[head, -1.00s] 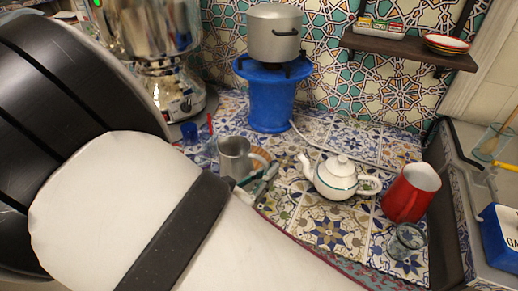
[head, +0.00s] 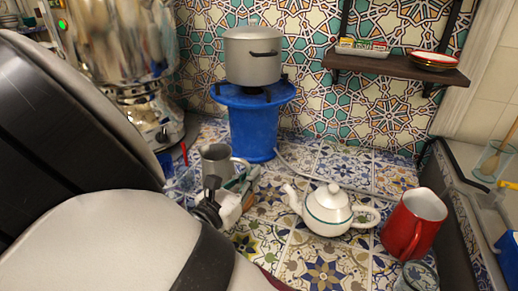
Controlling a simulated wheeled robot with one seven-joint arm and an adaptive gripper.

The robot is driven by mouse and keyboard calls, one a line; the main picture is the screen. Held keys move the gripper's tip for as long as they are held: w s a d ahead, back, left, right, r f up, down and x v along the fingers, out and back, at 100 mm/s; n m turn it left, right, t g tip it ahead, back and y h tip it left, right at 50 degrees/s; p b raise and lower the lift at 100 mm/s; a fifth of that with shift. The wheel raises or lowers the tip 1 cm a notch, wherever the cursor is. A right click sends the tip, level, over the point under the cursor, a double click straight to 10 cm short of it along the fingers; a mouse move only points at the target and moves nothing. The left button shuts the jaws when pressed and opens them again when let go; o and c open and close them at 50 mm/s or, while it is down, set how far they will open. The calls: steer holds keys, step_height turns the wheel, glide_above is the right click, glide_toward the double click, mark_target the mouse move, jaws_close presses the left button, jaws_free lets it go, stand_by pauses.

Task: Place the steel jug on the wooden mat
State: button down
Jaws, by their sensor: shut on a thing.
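The steel jug (head: 215,158) is a plain grey metal mug-like vessel, upright at the centre left, with its handle to the right. My gripper (head: 211,190) is at the near side of the jug, with dark finger parts against its lower front, and is shut on it. The gripper and my arm hide the jug's base, so I cannot tell whether it touches anything below. I cannot make out the wooden mat clearly; a small brown strip (head: 249,198) shows to the right of the gripper.
A white teapot (head: 329,211) stands right of the jug, then a red jug (head: 413,222) and a glass (head: 417,276). A blue stand (head: 252,133) with a pot (head: 252,56) is behind. A samovar (head: 120,40) is at back left. Patterned tiles between are bare.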

steer(key=w+f+b, duration=0.1)
steer(key=f+b, duration=0.1)
steer(key=w+d+f+b, duration=0.1)
steer(key=b, duration=0.2)
steer(key=shift+w+f, duration=0.4)
steer(key=c, duration=1.7)
jaws_free()
steer(key=shift+f, duration=0.1)
steer(key=shift+a, duration=0.1)
steer(key=shift+s+a, duration=0.1)
steer(key=shift+s, duration=0.1)
steer(key=p+v, duration=0.2)
steer(key=v, duration=0.9)
steer(key=shift+s+a+p, duration=0.1)
steer(key=shift+s+p, duration=0.2)
steer(key=shift+s, duration=0.05)
